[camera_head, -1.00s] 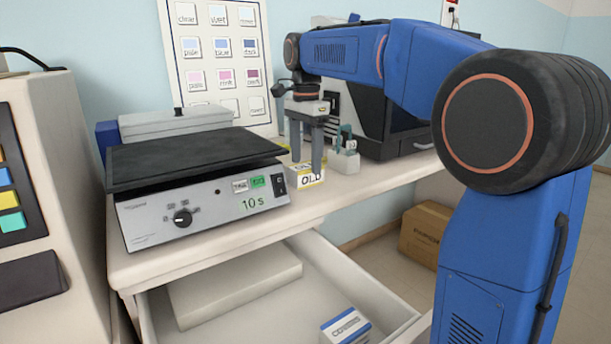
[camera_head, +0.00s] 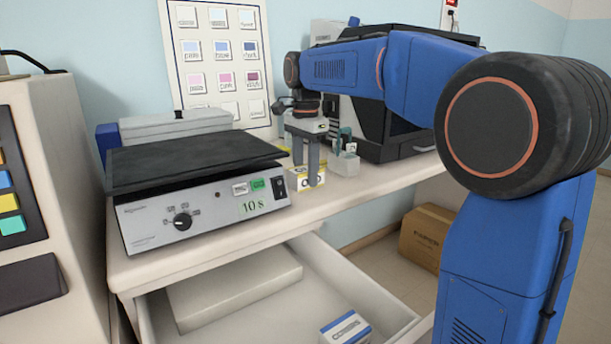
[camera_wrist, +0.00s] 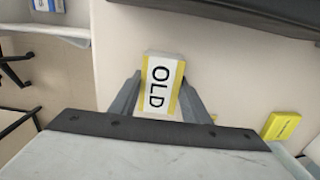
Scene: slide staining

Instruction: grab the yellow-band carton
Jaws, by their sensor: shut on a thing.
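The yellow-band carton (camera_head: 304,178) is a small white box with yellow edges, marked "OLD". It is on the bench to the right of the grey shaker. My gripper (camera_head: 311,176) points down over it, with its fingers around the carton. In the wrist view the carton (camera_wrist: 163,88) sits between the two fingers of my gripper (camera_wrist: 160,98), and the jaws are shut on it. Whether its underside touches the bench is hidden.
The shaker (camera_head: 195,205) stands close on the left. A small white holder (camera_head: 345,163) is just right of the gripper. A yellow box (camera_wrist: 281,125) shows at right in the wrist view. Below, an open drawer holds a blue-banded carton (camera_head: 344,328).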

